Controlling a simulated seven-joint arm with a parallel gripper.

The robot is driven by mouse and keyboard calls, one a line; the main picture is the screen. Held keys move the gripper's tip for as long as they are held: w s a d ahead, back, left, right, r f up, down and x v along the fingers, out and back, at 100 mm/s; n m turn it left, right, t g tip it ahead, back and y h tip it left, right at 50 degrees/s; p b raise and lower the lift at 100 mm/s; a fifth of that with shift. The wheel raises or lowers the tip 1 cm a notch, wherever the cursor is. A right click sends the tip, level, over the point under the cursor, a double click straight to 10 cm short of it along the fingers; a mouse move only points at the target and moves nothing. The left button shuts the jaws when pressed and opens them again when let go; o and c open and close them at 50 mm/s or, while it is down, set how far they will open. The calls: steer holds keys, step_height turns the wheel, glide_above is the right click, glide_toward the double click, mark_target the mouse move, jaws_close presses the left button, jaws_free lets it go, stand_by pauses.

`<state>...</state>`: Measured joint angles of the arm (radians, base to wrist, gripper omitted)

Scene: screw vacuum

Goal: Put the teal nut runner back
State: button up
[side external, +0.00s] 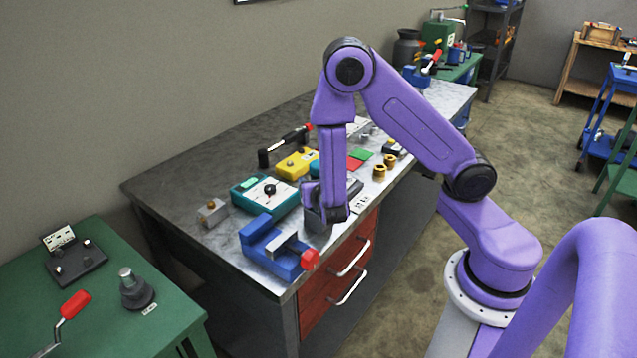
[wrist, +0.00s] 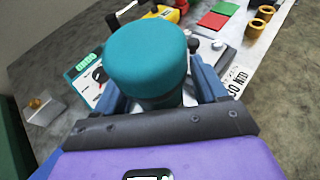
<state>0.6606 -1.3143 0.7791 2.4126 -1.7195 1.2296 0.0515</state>
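The teal nut runner (wrist: 148,55) stands as a thick, round-topped cylinder in the middle of the wrist view. My gripper (wrist: 163,95) has one blue-grey finger on each side of its narrower lower part, and the fingers appear closed on it. In the side external view my gripper (side external: 318,200) is low over the front of the grey bench, just behind the blue vise. A bit of teal (side external: 314,168) shows beside my arm there, probably the nut runner's top. Its lower end is hidden in both views, so I cannot tell whether it touches anything.
The blue vise (side external: 275,248) with a red knob stands close in front. A teal box (side external: 265,194) and a yellow box (side external: 297,164) sit to the left and behind. Brass rings (side external: 380,172), red and green pads and a label (side external: 362,202) lie to the right.

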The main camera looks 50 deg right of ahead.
steer(key=shift+r, duration=0.15)
steer(key=shift+a+r, duration=0.15)
steer(key=shift+r, duration=0.45)
steer(key=s+a+r+m+g+y, duration=0.3)
steer(key=s+a+m, duration=0.1)
steer(key=s, duration=0.4)
steer(key=s+a+r+m+g+y, duration=0.2)
steer(key=s+a+m+g+y, duration=0.1)
steer(key=s, duration=0.6)
steer(key=s+a+r+m+g+y, duration=0.3)
steer(key=s+a+m+y, duration=0.1)
steer(key=s+m, duration=0.3)
steer(key=shift+s+a+r+g, duration=0.3)
steer(key=shift+s+a, duration=0.25)
steer(key=shift+s, duration=0.55)
